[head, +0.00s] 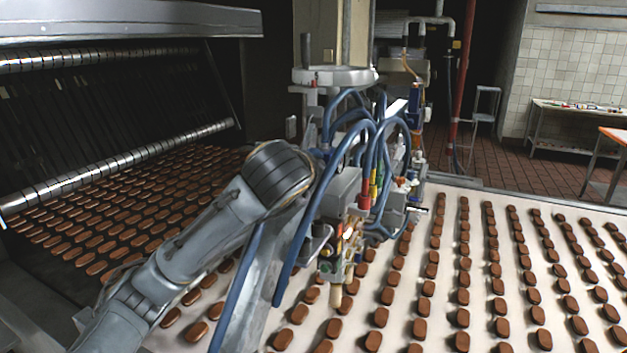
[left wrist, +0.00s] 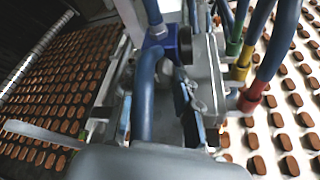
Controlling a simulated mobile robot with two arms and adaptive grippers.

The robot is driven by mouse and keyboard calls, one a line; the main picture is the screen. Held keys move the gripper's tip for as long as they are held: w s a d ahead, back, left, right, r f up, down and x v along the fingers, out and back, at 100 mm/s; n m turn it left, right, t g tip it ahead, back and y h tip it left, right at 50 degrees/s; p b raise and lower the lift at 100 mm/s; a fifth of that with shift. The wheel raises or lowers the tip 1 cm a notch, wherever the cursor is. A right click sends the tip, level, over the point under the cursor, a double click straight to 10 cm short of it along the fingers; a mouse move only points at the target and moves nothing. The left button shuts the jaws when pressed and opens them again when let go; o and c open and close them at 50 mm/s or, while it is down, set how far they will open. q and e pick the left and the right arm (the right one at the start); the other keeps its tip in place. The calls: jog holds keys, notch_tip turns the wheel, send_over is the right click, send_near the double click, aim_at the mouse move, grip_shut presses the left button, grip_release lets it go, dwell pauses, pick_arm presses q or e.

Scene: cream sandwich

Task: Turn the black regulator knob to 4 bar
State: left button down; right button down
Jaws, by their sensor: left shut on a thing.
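The depositor machine (head: 362,185) stands over the conveyor in the middle of the head view. My left arm reaches in from the lower left, and its wrist ends against the machine's left side. The left gripper is hidden there in the head view. In the left wrist view my left gripper (left wrist: 165,112) is in among the hoses and metal blocks, shut on what seems to be the black regulator knob. The knob is mostly covered by the fingers and a blue hose (left wrist: 142,90), and I cannot read a dial or its setting. My right gripper is not in view.
Several blue hoses (head: 335,165) loop close around the wrist. The white belt (head: 455,225) carries rows of brown biscuits (head: 502,325) below and to the right. A metal roller (head: 120,167) lies at left. A red pipe (head: 460,75) stands behind.

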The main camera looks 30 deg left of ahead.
pick_arm(q)
jog(key=shift+b, duration=0.3)
jog(key=shift+m, duration=0.3)
jog(key=c, duration=1)
grip_release()
